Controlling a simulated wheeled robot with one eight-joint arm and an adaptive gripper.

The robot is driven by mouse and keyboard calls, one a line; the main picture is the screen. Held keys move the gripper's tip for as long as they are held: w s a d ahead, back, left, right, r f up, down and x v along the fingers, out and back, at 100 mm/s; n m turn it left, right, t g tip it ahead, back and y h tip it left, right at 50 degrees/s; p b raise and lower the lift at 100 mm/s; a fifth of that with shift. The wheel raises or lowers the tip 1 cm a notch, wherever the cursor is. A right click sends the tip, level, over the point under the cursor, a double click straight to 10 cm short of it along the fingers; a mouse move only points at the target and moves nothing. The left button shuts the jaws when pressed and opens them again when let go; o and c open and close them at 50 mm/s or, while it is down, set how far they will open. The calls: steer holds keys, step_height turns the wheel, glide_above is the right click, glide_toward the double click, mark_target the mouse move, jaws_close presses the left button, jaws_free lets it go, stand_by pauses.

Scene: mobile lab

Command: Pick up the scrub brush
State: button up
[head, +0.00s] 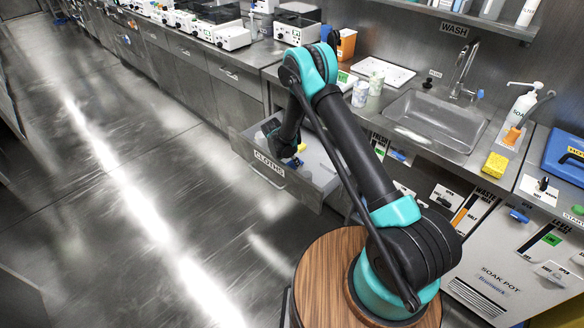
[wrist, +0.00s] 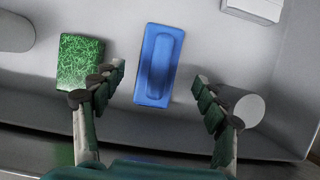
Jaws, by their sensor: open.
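A blue oblong block with a raised ridge along its top, which looks like the scrub brush (wrist: 159,62), lies in a grey open drawer. Its underside is hidden, so I see no bristles. My gripper (wrist: 158,84) is open and empty over the drawer, with its fingers spread to either side of the blue block and apart from it. In the head view my gripper (head: 287,150) reaches down into the open drawer (head: 268,170) under the counter, and my arm hides part of the drawer.
A green scouring pad (wrist: 79,61) lies close to the left finger. A pale cylinder (wrist: 246,110) lies by the right finger. A white block (wrist: 254,8) is at the drawer's back. In the head view, a sink (head: 437,118) and yellow sponge (head: 495,164) are on the right.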

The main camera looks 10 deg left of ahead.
mark_target(291, 161)
steer(key=x, duration=0.4)
steer(key=shift+w+f, duration=0.1)
steer(key=shift+w, duration=0.05)
steer(key=c, duration=1.3)
step_height(291, 161, up, 20)
